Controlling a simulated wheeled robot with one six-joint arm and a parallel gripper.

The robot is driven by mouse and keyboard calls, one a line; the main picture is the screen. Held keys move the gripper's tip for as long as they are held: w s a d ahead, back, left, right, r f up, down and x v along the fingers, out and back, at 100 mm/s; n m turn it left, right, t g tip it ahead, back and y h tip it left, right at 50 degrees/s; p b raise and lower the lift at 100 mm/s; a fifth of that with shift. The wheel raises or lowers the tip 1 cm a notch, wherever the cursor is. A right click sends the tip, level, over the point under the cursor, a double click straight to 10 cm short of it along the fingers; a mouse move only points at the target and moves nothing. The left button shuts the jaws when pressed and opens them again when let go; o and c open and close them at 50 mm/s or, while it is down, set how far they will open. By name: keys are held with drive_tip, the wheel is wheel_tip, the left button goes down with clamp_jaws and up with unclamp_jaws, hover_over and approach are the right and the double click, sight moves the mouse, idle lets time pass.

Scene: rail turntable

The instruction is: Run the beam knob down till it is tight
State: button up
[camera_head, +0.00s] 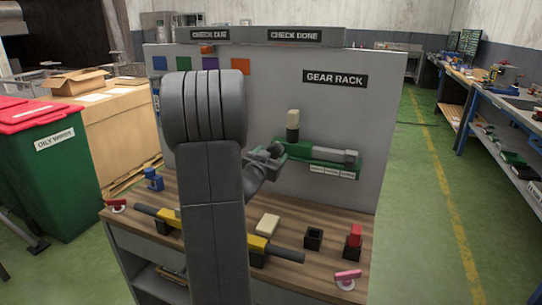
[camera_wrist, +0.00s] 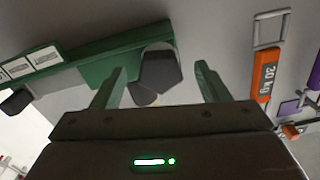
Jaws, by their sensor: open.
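In the wrist view a dark faceted knob (camera_wrist: 160,72) sits at the end of a green beam (camera_wrist: 100,58) on the grey panel. My gripper (camera_wrist: 160,84) is open, with its two green fingers to either side of the knob's image. No contact between fingers and knob shows, and I cannot tell how deep the knob is between them. In the head view my gripper (camera_head: 268,154) is at the left end of the green beam (camera_head: 300,150), partly hidden by my arm. The knob is not clear there.
The grey panel (camera_head: 345,120) carries a GEAR RACK sign. A cream-and-black piece (camera_head: 293,125) stands above the beam. The wooden bench (camera_head: 325,270) below holds a black-and-yellow bar (camera_head: 285,253), a black open box (camera_head: 314,238) and a red-topped block (camera_head: 354,241). An orange-handled piece (camera_wrist: 264,80) hangs right in the wrist view.

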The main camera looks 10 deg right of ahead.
drive_tip(key=shift+c, duration=0.4)
drive_tip(key=c, duration=0.9)
drive_tip(key=shift+f+m+b, duration=0.1)
drive_tip(key=shift+m+b, duration=0.3)
drive_tip(key=shift+b, duration=0.05)
